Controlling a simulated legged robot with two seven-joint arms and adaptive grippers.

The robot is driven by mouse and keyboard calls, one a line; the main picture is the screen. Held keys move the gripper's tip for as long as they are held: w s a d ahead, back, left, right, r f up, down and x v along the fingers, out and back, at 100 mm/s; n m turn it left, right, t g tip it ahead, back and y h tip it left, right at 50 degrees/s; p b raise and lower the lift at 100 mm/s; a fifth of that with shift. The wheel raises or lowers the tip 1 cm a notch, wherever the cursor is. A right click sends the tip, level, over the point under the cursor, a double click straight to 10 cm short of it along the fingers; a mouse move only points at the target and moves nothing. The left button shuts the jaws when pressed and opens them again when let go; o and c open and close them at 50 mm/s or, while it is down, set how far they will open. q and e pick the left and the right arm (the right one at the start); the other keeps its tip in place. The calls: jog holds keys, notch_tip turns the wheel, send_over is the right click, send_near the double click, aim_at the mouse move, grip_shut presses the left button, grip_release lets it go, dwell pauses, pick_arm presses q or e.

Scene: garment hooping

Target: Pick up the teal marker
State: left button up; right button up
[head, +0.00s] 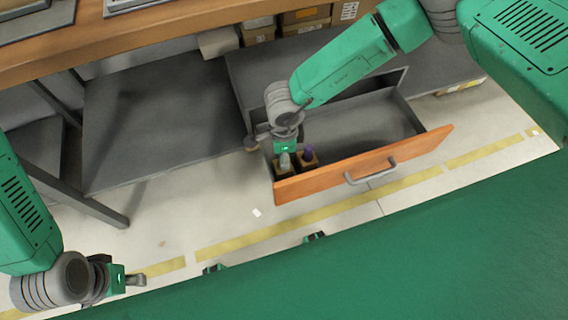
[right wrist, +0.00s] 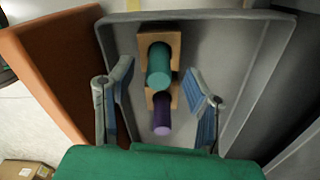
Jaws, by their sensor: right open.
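The teal marker (right wrist: 158,66) stands in a wooden holder (right wrist: 173,40) inside the open drawer, seen from above in the right wrist view. A purple marker (right wrist: 161,116) sits beside it in a similar holder; it also shows in the head view (head: 307,154). My right gripper (right wrist: 156,108) is open, its blue-padded fingers spread to either side of the markers and apart from the teal one. In the head view my right gripper (head: 286,150) points down into the drawer and partly hides the teal marker. My left gripper (head: 135,281) is at the lower left, away from the drawer; its jaw opening is unclear.
The drawer's orange front (head: 340,170) with a grey handle (head: 370,170) and its grey walls surround the markers closely. The rest of the drawer floor is empty. A wooden worktop (head: 170,35) lies above, with cardboard boxes (head: 305,15) behind. A grey shelf (head: 150,120) is at left.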

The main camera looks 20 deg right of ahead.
jog(key=shift+a+f, duration=0.2)
jog(key=shift+f, duration=0.8)
jog(key=shift+r, duration=0.15)
jog(key=shift+d, duration=0.15)
grip_shut()
